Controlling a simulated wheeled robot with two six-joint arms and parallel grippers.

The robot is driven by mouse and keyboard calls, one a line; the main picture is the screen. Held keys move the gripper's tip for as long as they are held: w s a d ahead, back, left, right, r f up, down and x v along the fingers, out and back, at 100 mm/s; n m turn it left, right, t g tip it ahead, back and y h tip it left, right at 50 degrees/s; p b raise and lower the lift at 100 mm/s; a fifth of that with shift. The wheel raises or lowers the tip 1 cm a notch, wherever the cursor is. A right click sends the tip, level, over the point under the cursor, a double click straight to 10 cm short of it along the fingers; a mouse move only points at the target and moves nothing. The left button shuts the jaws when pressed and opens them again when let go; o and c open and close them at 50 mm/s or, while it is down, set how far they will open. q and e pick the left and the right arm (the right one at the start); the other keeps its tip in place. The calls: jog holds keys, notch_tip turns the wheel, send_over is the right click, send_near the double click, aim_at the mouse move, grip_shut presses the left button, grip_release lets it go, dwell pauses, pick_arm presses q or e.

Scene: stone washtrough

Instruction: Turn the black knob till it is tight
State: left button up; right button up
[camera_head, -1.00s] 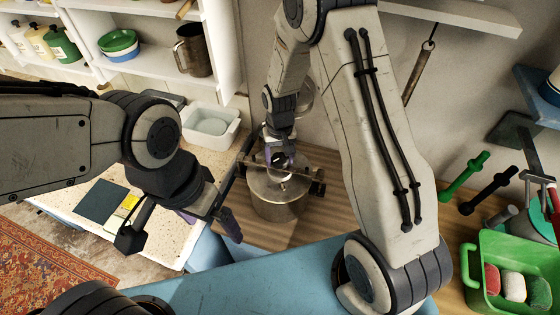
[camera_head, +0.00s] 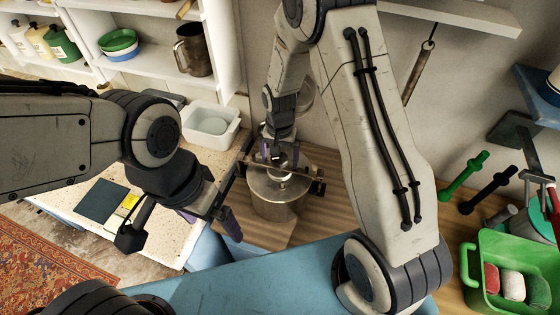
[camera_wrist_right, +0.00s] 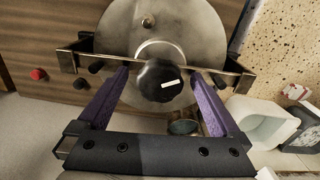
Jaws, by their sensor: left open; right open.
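The black knob (camera_wrist_right: 160,82), with a white mark on its face, sits at the middle of a round metal pot lid (camera_wrist_right: 195,35) in the right wrist view. In the head view my right gripper hides the knob above the metal pot (camera_head: 278,207). My right gripper (camera_head: 279,160) points down over the lid. In the wrist view its purple fingers (camera_wrist_right: 162,76) are open, one on each side of the knob, with gaps visible; I cannot tell their depth relative to it. My left gripper (camera_head: 180,228) is open and empty, left of the pot.
A metal crossbar (camera_wrist_right: 215,67) spans the lid. A white basin (camera_head: 211,125) stands behind left. A green crate (camera_head: 510,272) and dumbbell-shaped green and black bars (camera_head: 488,190) lie at right. A small red piece (camera_wrist_right: 38,74) is beside the pot.

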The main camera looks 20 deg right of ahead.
jog(key=n, duration=0.8)
jog(key=shift+n, duration=0.4)
jog(key=n, duration=0.7)
jog(key=c, duration=1)
jog(key=shift+o, duration=0.2)
jog(key=m, duration=0.5)
jog(key=shift+m+p, duration=0.3)
jog(key=o, duration=1)
jog(key=shift+c, duration=0.2)
